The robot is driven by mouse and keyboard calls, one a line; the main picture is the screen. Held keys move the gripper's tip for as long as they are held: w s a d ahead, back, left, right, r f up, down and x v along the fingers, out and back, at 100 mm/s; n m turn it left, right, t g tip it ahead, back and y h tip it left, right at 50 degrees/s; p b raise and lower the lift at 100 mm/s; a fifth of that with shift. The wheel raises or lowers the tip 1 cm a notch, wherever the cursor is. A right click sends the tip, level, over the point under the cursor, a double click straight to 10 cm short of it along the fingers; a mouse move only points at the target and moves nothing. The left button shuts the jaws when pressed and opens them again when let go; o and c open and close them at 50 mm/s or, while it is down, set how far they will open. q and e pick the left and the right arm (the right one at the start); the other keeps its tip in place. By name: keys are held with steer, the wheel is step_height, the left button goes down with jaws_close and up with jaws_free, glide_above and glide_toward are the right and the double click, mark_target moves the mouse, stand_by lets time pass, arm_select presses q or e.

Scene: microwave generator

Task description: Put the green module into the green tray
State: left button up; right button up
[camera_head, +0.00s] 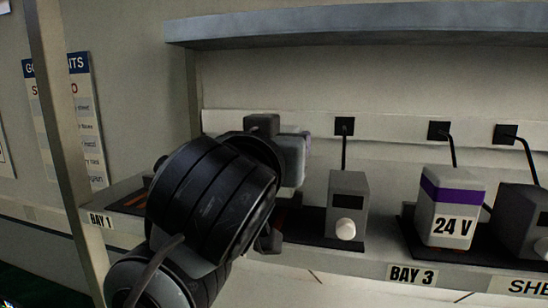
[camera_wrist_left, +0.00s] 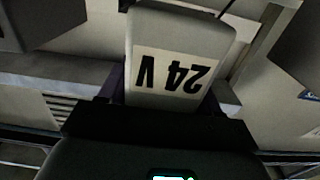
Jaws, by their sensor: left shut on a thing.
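No green module and no green tray can be made out in either view. My left gripper (camera_wrist_left: 168,103) is shut on a pale module (camera_wrist_left: 182,38) whose white label reads 24 V, upside down in the left wrist view. Purple shows at the sides of this module by the fingers. In the head view my left arm covers the gripper, and only part of a pale grey block with a purple edge (camera_head: 292,158) shows past the arm. Another pale module with a purple band and a 24 V label (camera_head: 452,207) stands upright in a bay at the right. My right gripper is not in view.
A grey box with a white knob (camera_head: 347,210) stands between my arm and the right-hand module. A dark grey box (camera_head: 525,222) stands at the far right. Cables run up to black wall sockets (camera_head: 438,130). A shelf (camera_head: 360,24) overhangs, and a post (camera_head: 62,150) stands at the left.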

mark_target(284, 192)
arm_select(q)
steer(key=shift+w+a+f, duration=0.15)
steer(key=shift+a+f, duration=0.1)
steer(key=shift+a, duration=0.15)
step_height(284, 192, down, 2)
steer(key=shift+f+p, duration=0.25)
steer(key=shift+p, duration=0.45)
steer(key=shift+f, duration=0.5)
steer(key=shift+f, duration=0.2)
steer(key=o, duration=1.2)
